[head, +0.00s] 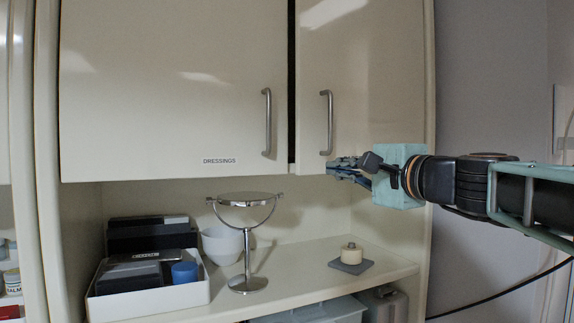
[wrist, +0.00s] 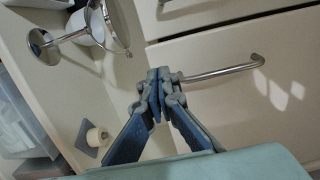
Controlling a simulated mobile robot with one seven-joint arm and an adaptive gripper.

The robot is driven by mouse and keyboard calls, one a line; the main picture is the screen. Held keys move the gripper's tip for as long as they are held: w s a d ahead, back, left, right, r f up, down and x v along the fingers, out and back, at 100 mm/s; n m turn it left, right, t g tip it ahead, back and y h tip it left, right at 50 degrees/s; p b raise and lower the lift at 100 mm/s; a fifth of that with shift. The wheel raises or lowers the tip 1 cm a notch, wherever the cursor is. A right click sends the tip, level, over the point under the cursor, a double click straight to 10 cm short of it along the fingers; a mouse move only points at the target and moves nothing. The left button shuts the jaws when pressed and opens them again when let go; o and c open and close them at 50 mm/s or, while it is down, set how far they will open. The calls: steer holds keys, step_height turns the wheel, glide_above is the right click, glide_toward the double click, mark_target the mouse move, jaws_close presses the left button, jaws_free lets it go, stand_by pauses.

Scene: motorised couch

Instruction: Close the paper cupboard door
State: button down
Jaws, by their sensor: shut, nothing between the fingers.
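Two cream cupboard doors hang side by side in the head view. The left door (head: 165,95) is labelled DRESSINGS. The right door (head: 375,75) shows no readable label; which one is the paper door I cannot read. A dark vertical gap runs between them, and the right door looks nearly flush or slightly ajar. The right door's metal handle (head: 327,122) also shows in the wrist view (wrist: 222,73). My gripper (head: 333,166) is shut and empty at the lower part of the right door, just below its handle. In the wrist view its fingertips (wrist: 160,73) are beside one handle end; contact is unclear.
Below the doors is a shelf (head: 310,284) with a round mirror on a stand (head: 247,200), a white bowl (head: 222,247), a white tray (head: 205,293) of dark boxes, and a small cream round object (head: 351,254) on a grey square. A plain wall stands at right.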

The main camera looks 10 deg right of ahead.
mark_target(305, 163)
steer(key=p+x, duration=0.1)
steer(key=x, duration=0.7)
steer(key=shift+a, duration=0.1)
steer(key=shift+m+t+h, duration=0.3)
steer(key=shift+m+h, duration=0.2)
steer(key=shift+h, duration=0.2)
steer(key=x, duration=0.2)
steer(key=b+x, duration=0.1)
steer(key=x, duration=0.1)
steer(key=shift+w+a+f, duration=0.2)
steer(key=shift+a, duration=0.1)
steer(key=shift+a+r, duration=0.1)
steer(key=shift+r, duration=0.1)
steer(key=shift+r+h, duration=0.3)
steer(key=shift+s, duration=0.1)
